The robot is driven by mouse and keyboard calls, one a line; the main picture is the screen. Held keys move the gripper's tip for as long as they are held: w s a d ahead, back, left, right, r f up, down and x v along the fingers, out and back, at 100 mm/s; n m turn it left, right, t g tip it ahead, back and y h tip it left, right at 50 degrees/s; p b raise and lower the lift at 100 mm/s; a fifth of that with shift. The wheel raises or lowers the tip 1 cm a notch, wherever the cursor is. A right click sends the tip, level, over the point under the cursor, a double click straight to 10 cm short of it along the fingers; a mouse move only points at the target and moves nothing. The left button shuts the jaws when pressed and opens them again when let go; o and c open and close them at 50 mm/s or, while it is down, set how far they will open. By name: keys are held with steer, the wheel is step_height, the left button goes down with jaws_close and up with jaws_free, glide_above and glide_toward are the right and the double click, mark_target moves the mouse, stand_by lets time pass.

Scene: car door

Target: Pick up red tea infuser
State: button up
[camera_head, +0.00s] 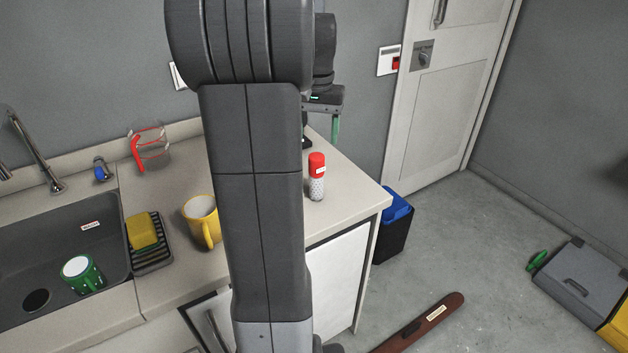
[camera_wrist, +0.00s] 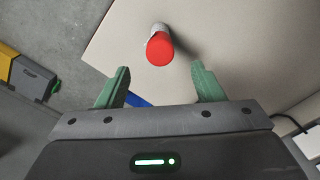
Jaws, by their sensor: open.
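The red tea infuser (camera_head: 317,177) stands upright on the counter (camera_head: 345,205) near its right end. It has a red cap and a pale, perforated lower body. In the wrist view the infuser (camera_wrist: 160,48) is seen from above, red cap nearest, beyond the fingertips and roughly centred between them. My gripper (camera_wrist: 162,80) has two green fingers spread apart with nothing between them. In the head view my gripper (camera_head: 322,125) is above and behind the infuser, apart from it; my own arm hides one finger.
A yellow mug (camera_head: 200,217), a dish rack with a yellow sponge (camera_head: 144,232) and a clear, red-handled jug (camera_head: 150,148) are on the counter to the left. A green mug (camera_head: 83,274) is in the sink. A blue-topped bin (camera_head: 394,235) stands beyond the counter's right edge.

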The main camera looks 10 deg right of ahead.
mark_target(317, 155)
step_height(317, 155, down, 10)
steer(key=shift+r, duration=0.25)
steer(key=shift+c, duration=0.2)
jaws_close()
